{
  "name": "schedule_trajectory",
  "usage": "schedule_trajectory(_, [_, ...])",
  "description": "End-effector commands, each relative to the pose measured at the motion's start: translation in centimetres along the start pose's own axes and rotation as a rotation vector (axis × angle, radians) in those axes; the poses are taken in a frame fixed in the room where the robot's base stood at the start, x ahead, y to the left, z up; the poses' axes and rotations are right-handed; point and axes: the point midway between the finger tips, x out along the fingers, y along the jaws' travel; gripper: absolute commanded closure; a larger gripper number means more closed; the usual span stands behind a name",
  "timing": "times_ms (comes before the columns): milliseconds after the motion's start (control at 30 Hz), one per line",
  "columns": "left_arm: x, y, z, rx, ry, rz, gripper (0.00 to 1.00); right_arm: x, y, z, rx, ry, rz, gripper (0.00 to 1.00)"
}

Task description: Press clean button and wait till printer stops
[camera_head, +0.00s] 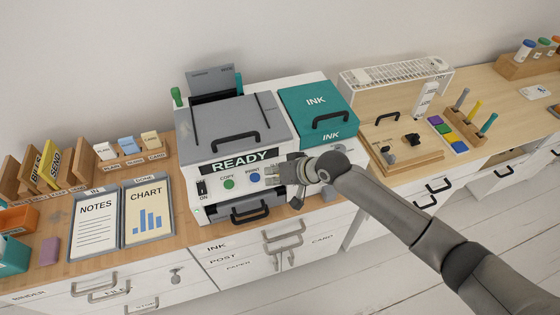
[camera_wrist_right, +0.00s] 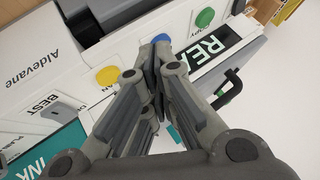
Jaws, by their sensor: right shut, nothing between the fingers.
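The printer (camera_head: 235,125) is white with a grey lid, and its display (camera_head: 240,160) reads READY. Its front has a green COPY button (camera_head: 229,184) and a blue PRINT button (camera_head: 255,178). In the right wrist view a yellow button (camera_wrist_right: 108,76) sits beside a partly covered label, of which "AN" shows; in the head view my right gripper hides it. My right gripper (camera_head: 284,173) is shut and empty in front of the panel.
A teal INK box (camera_head: 315,102) forms the printer's right side. NOTES (camera_head: 95,225) and CHART (camera_head: 148,210) boards lie to the left. A wooden board (camera_head: 410,162) with a black handle lies to the right. Drawer handles (camera_head: 284,238) stick out below the printer.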

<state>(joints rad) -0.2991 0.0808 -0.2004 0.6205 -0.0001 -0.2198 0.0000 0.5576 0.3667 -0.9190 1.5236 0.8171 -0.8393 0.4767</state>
Motion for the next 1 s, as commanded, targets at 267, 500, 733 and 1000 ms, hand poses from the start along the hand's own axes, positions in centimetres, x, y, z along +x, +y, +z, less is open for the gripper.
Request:
schedule_trajectory(267, [-1.4,0.0,-0.1,0.001,-0.001,0.001,0.52,-3.2,0.8,-8.1,0.077,0.02,0.012,1.0])
schedule_trajectory(500, [-1.5,0.1,-0.1,0.0,-0.002,0.002,0.52,-3.8,1.4,-9.8,0.109,0.031,0.018,1.0])
schedule_trajectory(733, [-1.5,0.1,0.0,0.0,-0.002,0.002,0.52,-3.8,1.4,-9.8,0.109,0.032,0.017,1.0])
schedule_trajectory(1000, [-0.5,0.1,0.1,-0.001,-0.002,0.002,0.52,-3.1,1.9,-9.2,0.108,0.032,0.018,1.0])
